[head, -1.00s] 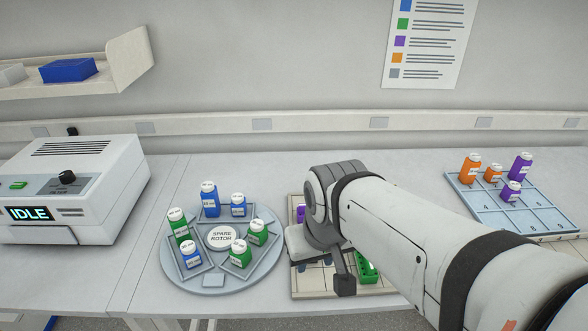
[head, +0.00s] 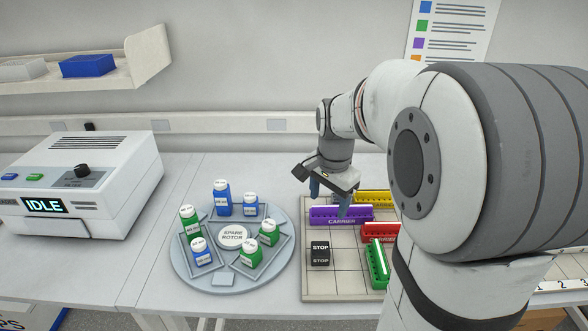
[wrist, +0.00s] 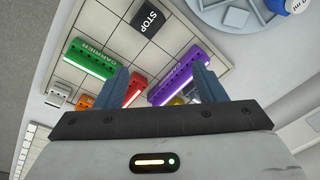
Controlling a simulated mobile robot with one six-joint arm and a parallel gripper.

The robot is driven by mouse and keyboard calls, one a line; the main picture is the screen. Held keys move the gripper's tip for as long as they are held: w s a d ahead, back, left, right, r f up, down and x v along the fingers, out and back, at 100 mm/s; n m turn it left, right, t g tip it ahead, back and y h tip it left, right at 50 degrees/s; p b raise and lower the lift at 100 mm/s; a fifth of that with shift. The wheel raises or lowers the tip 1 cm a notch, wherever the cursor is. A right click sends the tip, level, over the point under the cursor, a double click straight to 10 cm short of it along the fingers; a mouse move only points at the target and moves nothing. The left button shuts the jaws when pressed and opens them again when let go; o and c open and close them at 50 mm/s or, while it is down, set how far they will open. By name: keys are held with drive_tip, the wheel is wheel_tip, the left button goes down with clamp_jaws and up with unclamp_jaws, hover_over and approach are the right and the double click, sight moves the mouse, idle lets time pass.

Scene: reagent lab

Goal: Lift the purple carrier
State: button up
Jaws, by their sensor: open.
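The purple carrier (head: 341,215) lies on the gridded board in the head view, long side left to right, with its label facing me. It also shows in the wrist view (wrist: 185,72), partly hidden by a finger. I cannot tell whether a finger touches the carrier.
On the board (head: 325,283) stand a black STOP block (head: 320,253), a green carrier (head: 377,264), a red carrier (head: 381,233) and a yellow carrier (head: 373,198). A round rotor plate (head: 223,279) with several bottles stands to the left. My arm hides the right side.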

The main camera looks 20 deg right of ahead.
drive_tip(key=w+d+f+m, duration=0.2)
drive_tip(key=w+m, duration=0.1)
drive_tip(key=w+d+f+m+g, duration=0.1)
drive_tip(key=w+d+f+m, duration=0.1)
drive_tip(key=w+d+f, duration=0.1)
drive_tip(key=w+d+f+m, duration=0.3)
drive_tip(key=shift+w+m+b, duration=0.3)
drive_tip(key=shift+w+b, duration=0.05)
drive_tip(key=shift+b, duration=0.05)
drive_tip(key=shift+w+d+f+p, duration=0.1)
drive_tip(key=shift+w+f+p, duration=0.1)
drive_tip(key=shift+f, duration=1.1)
drive_tip(key=shift+w+d+f+p, duration=0.1)
drive_tip(key=shift+f+p, duration=0.15)
drive_tip(key=shift+f, duration=1)
drive_tip(key=shift+w+d+f+p, duration=0.1)
drive_tip(key=shift+f+p, duration=0.1)
drive_tip(key=shift+f, duration=1.1)
drive_tip(key=shift+c, duration=0.3)
drive_tip(key=c, duration=1.1)
